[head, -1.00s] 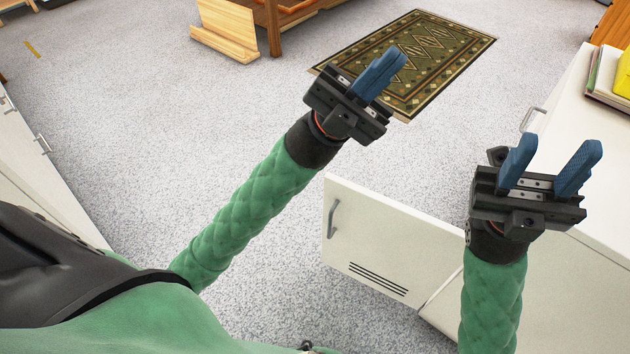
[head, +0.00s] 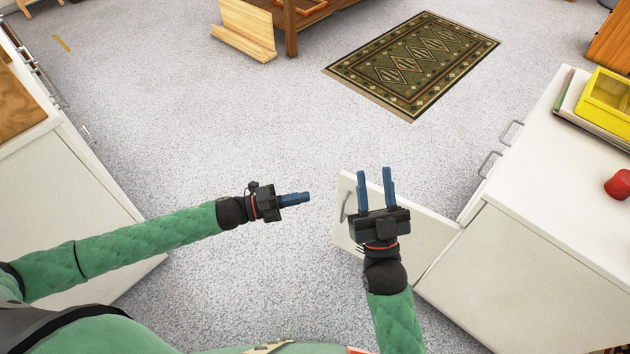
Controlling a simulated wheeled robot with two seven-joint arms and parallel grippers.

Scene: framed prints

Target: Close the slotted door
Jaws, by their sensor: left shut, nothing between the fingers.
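The slotted door (head: 428,232) is a white panel standing open from the white cabinet (head: 540,262) at the right. Its metal handle (head: 346,206) is at the free left end. My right gripper (head: 376,178) is open and empty, its blue fingers pointing up the picture. It overlaps the door's left part in view, beside the handle, and hides most of the slots; I cannot tell whether it touches the door. My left gripper (head: 306,198) is shut and empty, left of the door and over the floor, pointing right.
A white cabinet (head: 75,165) stands at the left. The right cabinet top holds a yellow box (head: 606,98) and a red object (head: 619,185). A patterned rug (head: 415,62) lies beyond. The floor between the cabinets is clear.

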